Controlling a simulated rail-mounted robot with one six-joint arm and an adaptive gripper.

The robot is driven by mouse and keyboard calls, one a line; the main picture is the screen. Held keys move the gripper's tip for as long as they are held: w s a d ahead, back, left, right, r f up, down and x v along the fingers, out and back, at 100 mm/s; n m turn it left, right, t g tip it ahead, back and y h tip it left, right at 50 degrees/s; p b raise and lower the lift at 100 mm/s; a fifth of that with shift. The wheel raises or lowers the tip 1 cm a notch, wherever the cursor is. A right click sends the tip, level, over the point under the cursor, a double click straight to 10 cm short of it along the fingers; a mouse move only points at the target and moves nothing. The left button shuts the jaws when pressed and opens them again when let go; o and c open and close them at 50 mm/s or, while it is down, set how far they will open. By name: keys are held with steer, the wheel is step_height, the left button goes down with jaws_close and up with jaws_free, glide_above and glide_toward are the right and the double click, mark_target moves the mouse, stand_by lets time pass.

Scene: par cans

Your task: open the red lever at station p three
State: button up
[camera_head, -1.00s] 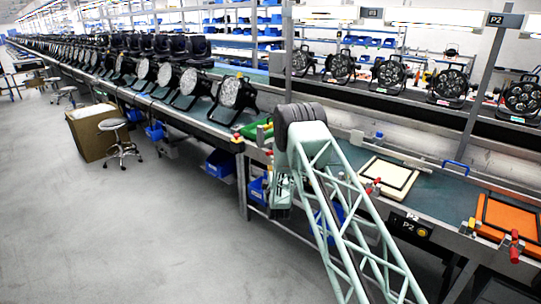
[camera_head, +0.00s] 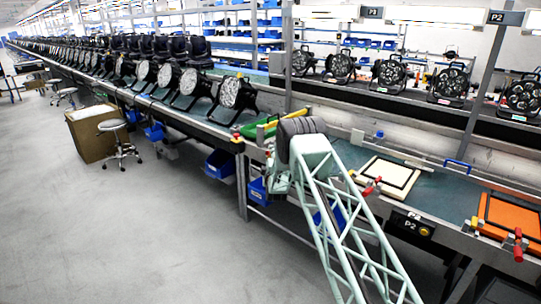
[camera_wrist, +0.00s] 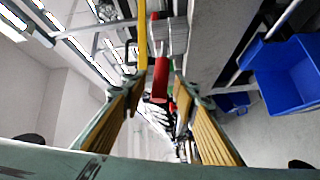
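In the wrist view, a red lever (camera_wrist: 160,78) lies between the two yellow-padded fingers of my gripper (camera_wrist: 156,86). The fingers are apart, with a gap on both sides of the lever. I cannot tell how deep the lever sits between the fingertips. In the head view, my gripper (camera_head: 276,182) is by the front edge of the bench, below the P3 sign (camera_head: 371,12), mostly hidden behind my wrist. The lever in front of it is hard to make out there.
A yellow rail (camera_wrist: 142,35) runs close by the lever. Blue bins (camera_wrist: 283,75) hang under the bench. A cream board (camera_head: 388,177) and an orange board (camera_head: 508,217) lie along the bench, with other red levers (camera_head: 371,188) at its edge.

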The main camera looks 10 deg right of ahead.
steer(key=shift+w, duration=0.7)
steer(key=shift+c, duration=0.6)
jaws_close()
